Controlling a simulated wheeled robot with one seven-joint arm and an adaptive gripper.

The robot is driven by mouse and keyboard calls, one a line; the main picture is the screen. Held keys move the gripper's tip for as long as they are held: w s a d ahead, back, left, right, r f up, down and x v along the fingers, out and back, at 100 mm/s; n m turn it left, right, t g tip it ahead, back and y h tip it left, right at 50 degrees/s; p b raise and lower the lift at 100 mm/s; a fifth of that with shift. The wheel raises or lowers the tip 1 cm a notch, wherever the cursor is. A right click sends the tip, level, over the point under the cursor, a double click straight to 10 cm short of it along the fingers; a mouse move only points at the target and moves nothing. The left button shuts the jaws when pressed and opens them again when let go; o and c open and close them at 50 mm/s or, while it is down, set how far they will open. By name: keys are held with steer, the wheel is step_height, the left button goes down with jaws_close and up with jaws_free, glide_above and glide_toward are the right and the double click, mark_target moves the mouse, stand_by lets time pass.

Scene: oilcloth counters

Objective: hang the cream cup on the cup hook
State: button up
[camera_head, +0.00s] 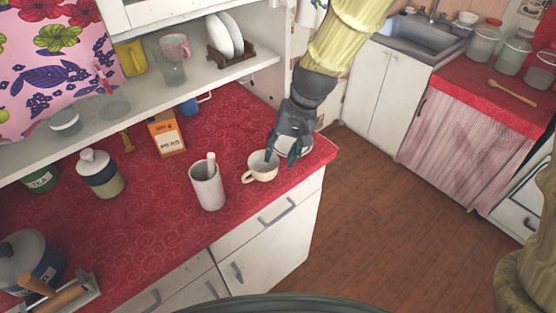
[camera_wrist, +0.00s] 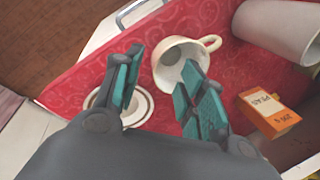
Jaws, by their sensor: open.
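The cream cup (camera_head: 265,170) stands upright on the red counter near its front right corner, its handle toward the left in the head view. In the wrist view the cup (camera_wrist: 173,51) shows its open mouth, with its handle at the upper right. My gripper (camera_head: 284,152) is open, pointing down just right of and behind the cup. In the wrist view one finger of my gripper (camera_wrist: 163,62) is left of the cup and the other overlaps its mouth. I cannot tell whether that finger is inside or above it. I cannot make out the cup hook.
A white holder (camera_head: 208,188) with a pestle-like tool stands left of the cup. An orange box (camera_head: 166,134) and a lidded jar (camera_head: 99,174) are farther left. A white saucer (camera_wrist: 138,110) lies by my gripper. A shelf (camera_head: 160,93) overhangs the counter's back.

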steer(key=b+v, duration=0.1)
steer(key=v, duration=0.6)
stand_by(0.6)
